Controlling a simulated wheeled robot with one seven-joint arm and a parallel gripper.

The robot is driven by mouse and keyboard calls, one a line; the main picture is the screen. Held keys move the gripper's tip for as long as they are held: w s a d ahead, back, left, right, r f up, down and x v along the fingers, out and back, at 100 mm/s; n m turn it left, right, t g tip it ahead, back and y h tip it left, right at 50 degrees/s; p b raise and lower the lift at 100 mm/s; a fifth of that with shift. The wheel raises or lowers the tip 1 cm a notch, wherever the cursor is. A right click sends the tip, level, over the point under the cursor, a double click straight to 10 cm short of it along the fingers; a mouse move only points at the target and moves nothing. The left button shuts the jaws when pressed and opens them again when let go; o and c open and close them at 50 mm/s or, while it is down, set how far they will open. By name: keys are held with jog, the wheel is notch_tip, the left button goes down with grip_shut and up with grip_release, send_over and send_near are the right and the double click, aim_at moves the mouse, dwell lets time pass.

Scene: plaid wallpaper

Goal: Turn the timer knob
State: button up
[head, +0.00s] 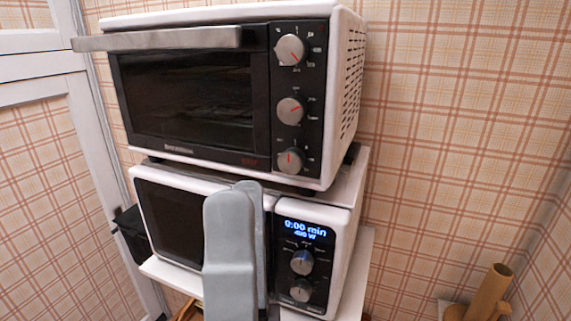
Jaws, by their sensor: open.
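A white toaster oven (190,92) has a dark panel with three silver knobs in a column: top knob (289,50), middle knob (290,111) and bottom knob (290,161). Each has a red pointer mark. Below it, a white microwave (345,225) has an upper knob (302,262) and a lower knob (301,290) under a lit display (306,231) reading "0:00 min". I cannot read which knob is labelled timer.
The oven's metal handle (157,39) juts out at the upper left. The microwave stands on a white shelf (356,272). A white-framed door (45,95) is at the left. Brown cylindrical objects (488,292) stand at the lower right. Space right of the appliances is clear.

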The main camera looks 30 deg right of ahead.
aim_at(289, 165)
notch_tip(289, 165, up, 5)
jog(key=d+m+g+h+p, duration=0.1)
jog(key=d+m+g+h, duration=0.2)
jog(key=m+g+h, duration=0.8)
jog(key=w+d+f+m+g+y+p, duration=0.15)
jog(key=w+f+m+g+y, duration=0.35)
jog(key=w+f+y, duration=0.5)
jog(key=shift+y, duration=0.7)
jog(key=d, duration=0.2)
jog(key=w+d+r+p, duration=0.1)
jog(key=d, duration=0.1)
jog(key=w+d+p, duration=0.1)
jog(key=d, duration=0.1)
jog(key=shift+w+d+r, duration=0.1)
jog(key=shift+d+r, duration=0.05)
jog(key=shift+d, duration=0.1)
grip_shut()
